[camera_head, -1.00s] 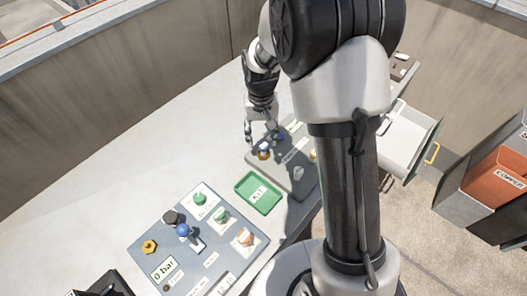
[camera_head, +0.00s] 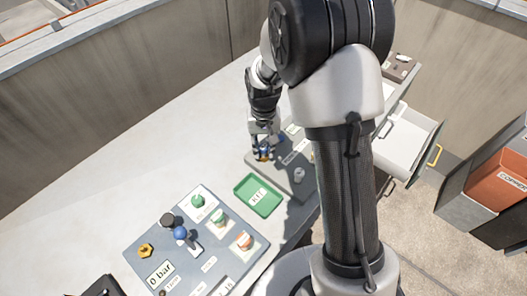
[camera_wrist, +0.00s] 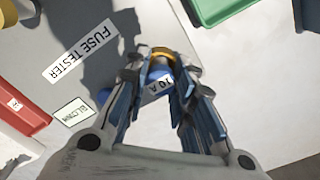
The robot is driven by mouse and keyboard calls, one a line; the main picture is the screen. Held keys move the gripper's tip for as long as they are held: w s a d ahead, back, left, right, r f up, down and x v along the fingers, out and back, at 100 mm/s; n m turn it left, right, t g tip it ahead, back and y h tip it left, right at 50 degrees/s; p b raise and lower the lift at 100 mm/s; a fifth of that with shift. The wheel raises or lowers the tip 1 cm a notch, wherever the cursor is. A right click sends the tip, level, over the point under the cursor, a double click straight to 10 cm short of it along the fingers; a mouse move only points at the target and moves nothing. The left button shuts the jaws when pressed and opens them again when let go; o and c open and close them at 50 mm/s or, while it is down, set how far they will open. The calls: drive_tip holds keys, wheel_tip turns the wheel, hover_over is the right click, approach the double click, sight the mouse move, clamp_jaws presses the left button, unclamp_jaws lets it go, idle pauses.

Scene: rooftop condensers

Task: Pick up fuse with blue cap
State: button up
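A fuse with a blue cap and an orange-yellow base (camera_wrist: 159,78) stands on the grey fuse tester board (camera_head: 282,176). A "10 A" label shows on it in the wrist view. In the head view the fuse (camera_head: 264,155) is partly hidden by my gripper (camera_head: 265,148). In the wrist view my gripper (camera_wrist: 161,82) is open, its fingers on both sides of the fuse. I cannot make out firm contact.
A green tray (camera_head: 258,196) lies in front of the tester. A panel (camera_head: 195,248) with several coloured knobs and a "0 bar" label is at the lower left. An open drawer (camera_head: 410,145) and orange bin (camera_head: 497,178) are on the right. The table's left side is clear.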

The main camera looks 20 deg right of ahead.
clamp_jaws()
